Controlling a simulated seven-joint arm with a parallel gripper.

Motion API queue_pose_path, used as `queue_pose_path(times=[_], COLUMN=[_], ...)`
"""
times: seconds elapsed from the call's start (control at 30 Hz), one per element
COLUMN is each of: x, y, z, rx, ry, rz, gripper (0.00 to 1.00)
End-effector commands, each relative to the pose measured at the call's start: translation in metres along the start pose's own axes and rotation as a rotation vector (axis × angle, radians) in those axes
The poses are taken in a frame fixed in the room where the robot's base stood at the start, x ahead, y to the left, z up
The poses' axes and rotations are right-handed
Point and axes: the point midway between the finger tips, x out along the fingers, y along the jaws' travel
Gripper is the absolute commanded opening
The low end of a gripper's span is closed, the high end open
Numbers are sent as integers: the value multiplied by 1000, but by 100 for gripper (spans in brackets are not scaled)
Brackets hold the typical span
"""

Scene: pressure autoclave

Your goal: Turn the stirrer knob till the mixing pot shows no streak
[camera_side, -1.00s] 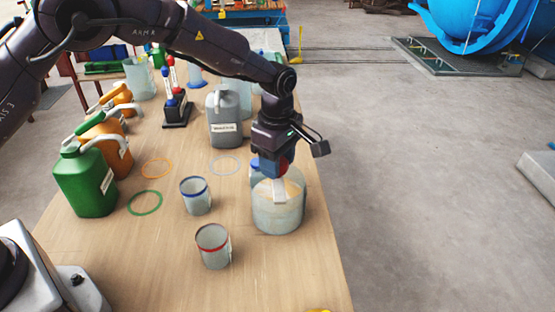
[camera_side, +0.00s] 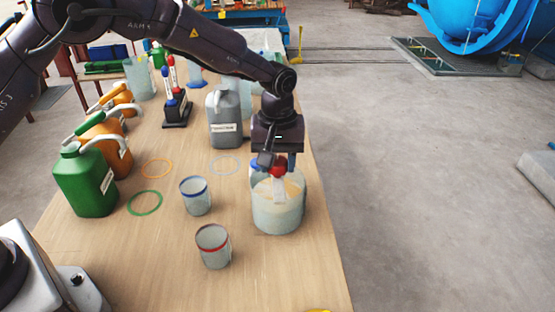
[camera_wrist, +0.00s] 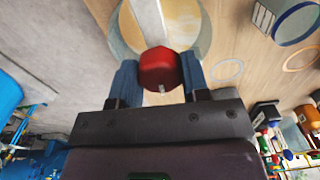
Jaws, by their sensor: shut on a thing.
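The mixing pot (camera_side: 277,213) is a pale, see-through pot near the right edge of the table; a light bar crosses its top. It shows a cream-coloured content in the side view; I cannot tell whether a streak is in it. The red stirrer knob (camera_wrist: 159,68) sits above the bar, and it also shows in the side view (camera_side: 278,170). My gripper (camera_wrist: 158,76) has its two blue fingers on either side of the knob, shut on it. In the side view my gripper (camera_side: 277,164) is directly over the pot, partly hiding the knob.
A blue-rimmed cup (camera_side: 196,196) and a red-rimmed cup (camera_side: 213,247) stand left of the pot. A grey canister (camera_side: 224,122) stands behind. A green canister (camera_side: 88,182) and orange canisters (camera_side: 108,142) line the left. The table's front right is mostly clear.

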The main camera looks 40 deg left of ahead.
Motion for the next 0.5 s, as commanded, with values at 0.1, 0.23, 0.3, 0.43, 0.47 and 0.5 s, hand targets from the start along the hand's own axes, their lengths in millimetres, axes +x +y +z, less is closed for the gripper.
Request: queue_pose_path(times=[0.1, 0.23, 0.3, 0.43, 0.47, 0.5], x=[-2, -2, -2, -2, -2, -2], y=[0, 0, 0, 0, 0, 0], z=[0, 0, 0, 0, 0, 0], rx=[109, 233, 300, 422, 451, 489], ry=[0, -1, -1, -1, -1, -1], rz=[1, 2, 1, 2, 2, 1], gripper=[19, 19, 19, 19, 19, 19])
